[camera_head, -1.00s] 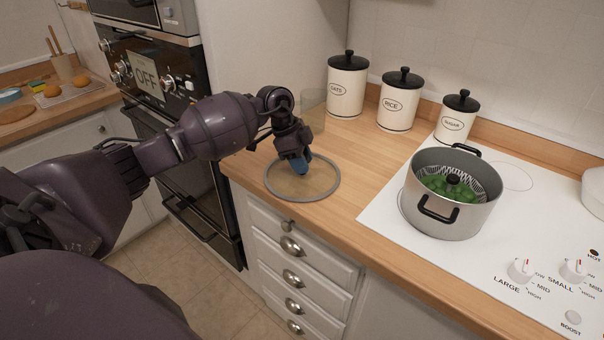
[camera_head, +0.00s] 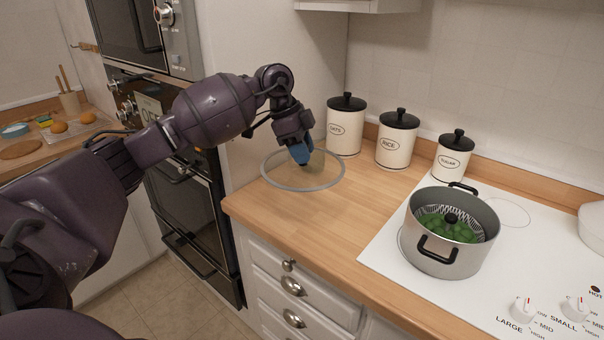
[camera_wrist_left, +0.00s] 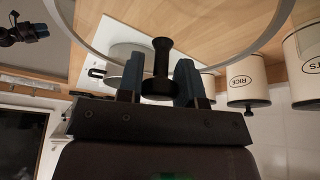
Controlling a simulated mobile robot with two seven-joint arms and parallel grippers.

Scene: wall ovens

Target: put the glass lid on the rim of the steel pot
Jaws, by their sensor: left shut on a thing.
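The glass lid (camera_head: 290,176) is a clear disc with a grey rim, held level above the left part of the wooden counter. My left gripper (camera_head: 301,155) is shut on its black knob (camera_wrist_left: 161,62), which shows between the blue fingertips in the left wrist view. The steel pot (camera_head: 440,255) stands on the white cooktop, to the right of the lid. It is open on top, with black side handles, and holds a steamer insert with green food and a small black knob. My right gripper (camera_wrist_left: 35,30) shows small and dark in the left wrist view; its jaws are unclear.
Three cream canisters with black lids, oats (camera_head: 345,130), rice (camera_head: 397,145) and sugar (camera_head: 453,160), stand along the wall behind. The counter (camera_head: 350,215) between lid and pot is clear. Wall ovens (camera_head: 185,205) are at left; cooktop knobs (camera_head: 522,308) lie in front right.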

